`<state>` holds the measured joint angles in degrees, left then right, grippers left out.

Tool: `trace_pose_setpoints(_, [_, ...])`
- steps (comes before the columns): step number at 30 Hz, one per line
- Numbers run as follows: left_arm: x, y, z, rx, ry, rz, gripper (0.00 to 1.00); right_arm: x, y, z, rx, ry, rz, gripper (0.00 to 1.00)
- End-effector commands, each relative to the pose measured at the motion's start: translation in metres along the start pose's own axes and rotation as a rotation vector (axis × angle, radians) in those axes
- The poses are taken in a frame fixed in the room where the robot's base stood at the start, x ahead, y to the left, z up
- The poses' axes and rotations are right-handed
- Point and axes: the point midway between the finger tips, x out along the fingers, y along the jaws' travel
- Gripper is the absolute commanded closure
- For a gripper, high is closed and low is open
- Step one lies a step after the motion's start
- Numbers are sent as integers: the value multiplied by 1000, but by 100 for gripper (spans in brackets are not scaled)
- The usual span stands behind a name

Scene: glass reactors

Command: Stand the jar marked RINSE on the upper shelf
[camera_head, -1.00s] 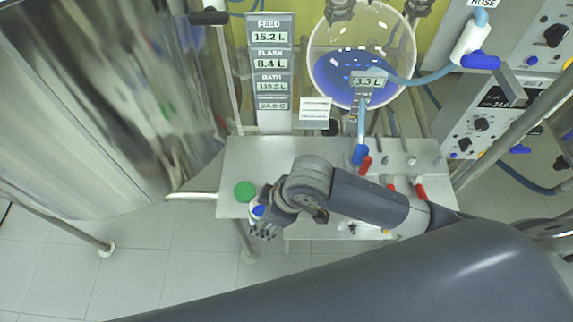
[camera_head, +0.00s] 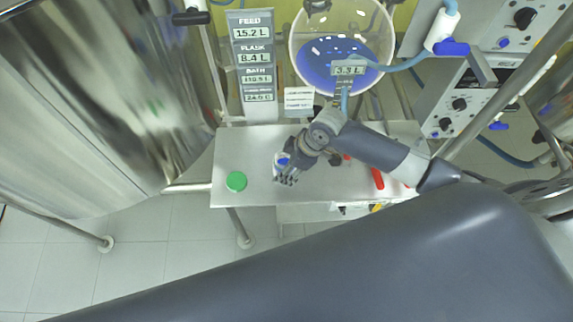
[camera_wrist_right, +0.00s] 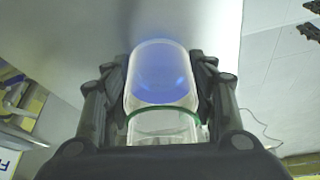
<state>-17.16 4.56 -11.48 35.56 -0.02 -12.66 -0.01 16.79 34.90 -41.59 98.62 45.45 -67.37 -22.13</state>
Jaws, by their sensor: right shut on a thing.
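My right gripper (camera_head: 287,172) is shut on a small clear jar with blue in it (camera_head: 281,160). In the right wrist view the jar (camera_wrist_right: 160,80) sits between both fingers of the gripper (camera_wrist_right: 163,95), and no RINSE mark can be read. The upper shelf (camera_head: 258,148) is the flat steel top of a cart. The gripper and jar appear over its left-middle part, right of a round green lid. I cannot tell whether the jar touches the shelf. My left gripper is not in view.
The green lid (camera_head: 236,181) is near the shelf's left front corner. Red handles (camera_head: 377,178) are on the right part. A round glass vessel with blue liquid (camera_head: 340,62) and a display panel (camera_head: 257,60) stand behind. Bare shelf lies between lid and jar.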

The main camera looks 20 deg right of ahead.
Motion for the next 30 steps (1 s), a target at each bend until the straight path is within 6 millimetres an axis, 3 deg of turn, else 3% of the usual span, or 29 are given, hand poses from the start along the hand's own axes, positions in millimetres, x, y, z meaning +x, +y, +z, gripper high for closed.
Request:
trace_pose_setpoints(12, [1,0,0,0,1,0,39,6,0,2,0,0,0,78])
trace_pose_setpoints(13, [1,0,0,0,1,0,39,6,0,3,0,-1,0,46])
trace_pose_setpoints(15, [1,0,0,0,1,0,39,6,0,2,0,-1,0,30])
trace_pose_setpoints(16, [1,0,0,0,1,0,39,6,0,2,0,-1,0,28])
trace_pose_setpoints(30, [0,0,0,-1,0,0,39,-3,0,1,-1,1,1,28])
